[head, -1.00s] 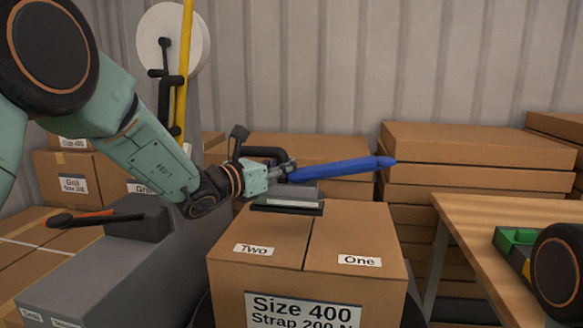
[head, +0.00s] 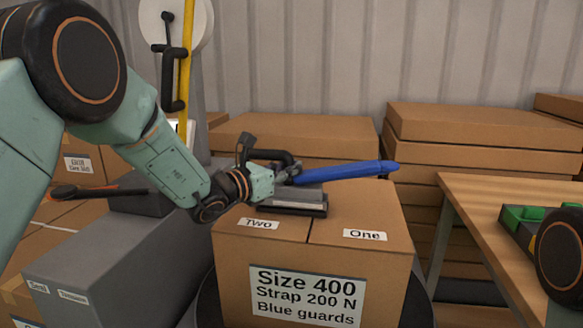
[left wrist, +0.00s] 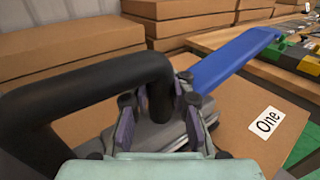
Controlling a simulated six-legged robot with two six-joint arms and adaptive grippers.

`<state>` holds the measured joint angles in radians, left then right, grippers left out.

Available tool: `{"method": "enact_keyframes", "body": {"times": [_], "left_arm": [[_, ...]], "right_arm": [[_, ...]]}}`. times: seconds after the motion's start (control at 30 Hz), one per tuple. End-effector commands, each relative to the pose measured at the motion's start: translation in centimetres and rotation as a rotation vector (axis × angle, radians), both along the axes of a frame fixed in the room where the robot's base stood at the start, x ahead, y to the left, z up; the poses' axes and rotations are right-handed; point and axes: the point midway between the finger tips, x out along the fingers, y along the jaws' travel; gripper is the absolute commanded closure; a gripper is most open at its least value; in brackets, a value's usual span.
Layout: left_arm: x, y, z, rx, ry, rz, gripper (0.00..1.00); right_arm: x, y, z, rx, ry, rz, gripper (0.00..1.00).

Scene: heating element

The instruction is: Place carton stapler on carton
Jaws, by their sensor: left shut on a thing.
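The carton stapler has a blue lever (head: 345,171), a black handle and a grey base (head: 298,200). My left gripper (head: 284,175) is shut on it, around the black handle, which also shows between the fingers in the left wrist view (left wrist: 158,95). The carton (head: 355,212) stands in the middle, with labels "Two" and "One" on top and "Size 400, Strap 200 N, Blue guards" on its front. The stapler's base is at the carton's top, toward the back behind the "Two" label. I cannot tell whether it touches. My right gripper is not in view.
A wooden table (head: 480,215) with green and dark items (head: 525,218) stands at right. Stacked flat cartons (head: 480,130) stand behind. A grey unit (head: 110,260) with a black and orange tool (head: 95,192) is at left. A yellow post (head: 187,50) rises behind my arm.

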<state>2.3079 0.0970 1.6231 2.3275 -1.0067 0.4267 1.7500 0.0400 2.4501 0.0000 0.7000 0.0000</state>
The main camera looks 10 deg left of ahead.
Motion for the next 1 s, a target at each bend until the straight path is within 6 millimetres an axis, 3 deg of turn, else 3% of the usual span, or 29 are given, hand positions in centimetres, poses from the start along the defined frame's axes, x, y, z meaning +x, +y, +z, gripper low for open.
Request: {"method": "enact_keyframes", "body": {"times": [0.03, 0.07, 0.37, 0.8, 1.0], "left_arm": [[0.1, 0.0, 0.2, -0.003, -0.010, 0.000, 1.00], [0.0, 0.0, -0.2, 0.000, 0.001, 0.000, 0.83], [0.0, 0.0, -0.1, 0.000, 0.001, 0.000, 0.57], [-0.1, 0.1, 0.4, -0.001, 0.001, 0.001, 0.56], [-3.0, 2.2, 0.4, -0.006, 0.003, 0.004, 0.56]], "right_arm": [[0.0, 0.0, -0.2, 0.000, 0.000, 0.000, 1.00], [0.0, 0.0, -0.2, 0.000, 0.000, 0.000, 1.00], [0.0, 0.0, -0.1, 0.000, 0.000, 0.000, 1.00], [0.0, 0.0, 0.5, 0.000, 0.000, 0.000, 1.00], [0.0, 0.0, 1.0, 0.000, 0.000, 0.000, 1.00]]}}
